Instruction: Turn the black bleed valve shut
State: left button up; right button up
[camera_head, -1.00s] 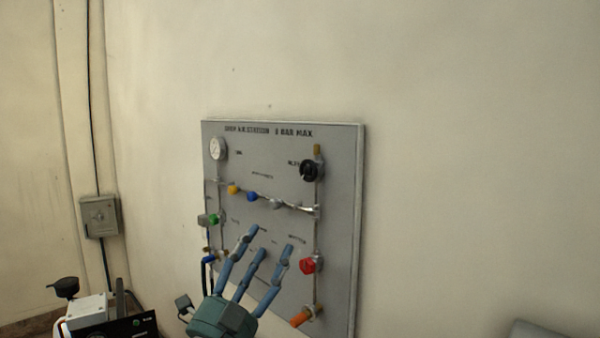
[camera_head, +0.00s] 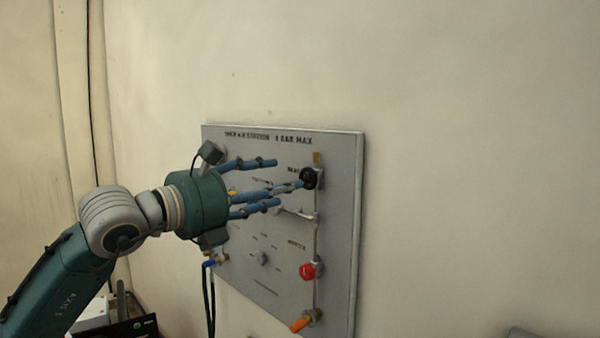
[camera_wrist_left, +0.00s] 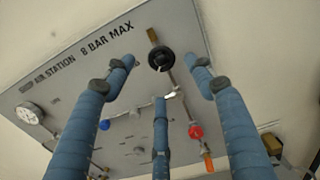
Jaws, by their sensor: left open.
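The black bleed valve (camera_head: 309,178) is a round black knob near the top right of the grey panel (camera_head: 340,230). In the left wrist view the black valve (camera_wrist_left: 160,61) lies between the spread fingertips, near the top middle. My left gripper (camera_head: 275,185) is open, its blue fingers pointing right toward the valve. In the head view a fingertip overlaps the knob's left edge; I cannot tell whether it touches. In the left wrist view the gripper (camera_wrist_left: 160,75) has nothing between its fingers. My right gripper is not in view.
A red knob (camera_head: 308,271) and an orange handle (camera_head: 302,321) sit below the black valve. Black hoses (camera_head: 209,295) hang at the panel's left. The wall to the right is clear.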

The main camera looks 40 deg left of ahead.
aim_at(306, 177)
pick_arm(q)
jog(key=w, duration=0.2)
jog(key=w+p, duration=0.1)
jog(key=w, duration=0.1)
jog(key=w+d+p, duration=0.1)
jog(key=shift+w+r, duration=0.1)
jog(key=shift+w, duration=0.3)
jog(key=shift+w+d+p, duration=0.15)
jog(key=shift+w+p, duration=0.2)
jog(key=shift+w, duration=0.15)
jog(key=c, duration=1.1)
